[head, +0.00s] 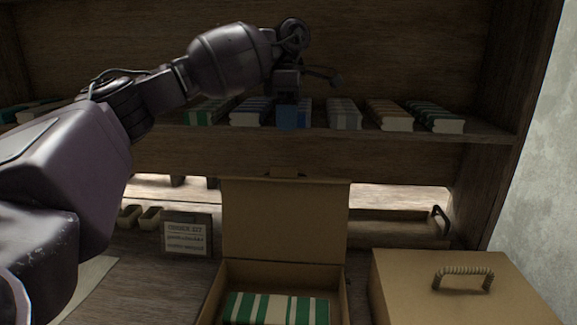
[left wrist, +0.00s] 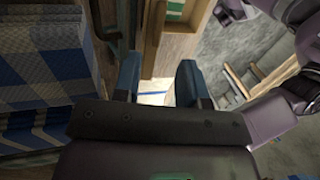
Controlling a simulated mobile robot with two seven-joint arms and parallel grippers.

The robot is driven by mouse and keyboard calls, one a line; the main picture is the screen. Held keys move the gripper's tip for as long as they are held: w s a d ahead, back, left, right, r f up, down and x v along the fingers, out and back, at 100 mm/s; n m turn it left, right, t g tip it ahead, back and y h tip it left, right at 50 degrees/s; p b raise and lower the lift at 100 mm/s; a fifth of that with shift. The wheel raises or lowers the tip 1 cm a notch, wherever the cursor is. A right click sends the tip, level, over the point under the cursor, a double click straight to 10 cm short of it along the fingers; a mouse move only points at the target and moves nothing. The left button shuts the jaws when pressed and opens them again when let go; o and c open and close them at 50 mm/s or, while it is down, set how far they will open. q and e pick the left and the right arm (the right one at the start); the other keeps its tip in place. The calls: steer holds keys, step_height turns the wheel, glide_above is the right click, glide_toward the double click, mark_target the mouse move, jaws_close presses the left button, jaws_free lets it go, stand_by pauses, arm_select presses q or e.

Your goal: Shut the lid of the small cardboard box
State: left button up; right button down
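The small cardboard box (head: 213,296) stands on the bench at the bottom middle of the head view. Its lid (head: 285,222) is open, standing about upright at the back edge. Green and white striped cloth (head: 275,309) lies inside. Part of the box (left wrist: 153,38), with the cloth, shows at the top of the left wrist view. My left gripper (head: 288,117) is raised in front of the shelf, above the lid in the picture and apart from it. In the left wrist view the left gripper (left wrist: 158,84) has its blue fingers apart, with nothing between them. My right gripper is not seen.
A shelf with several folded cloths (head: 345,114) runs behind. A closed box with a rope-wrapped handle (head: 448,291) stands close on the right. A small lettered sign (head: 187,236) and little wooden trays (head: 150,217) stand left of the open box.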

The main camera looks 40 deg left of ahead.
arm_select(q)
steer(key=b+x, duration=0.1)
steer(key=x, duration=0.8)
steer(key=shift+f, duration=0.15)
jaws_close()
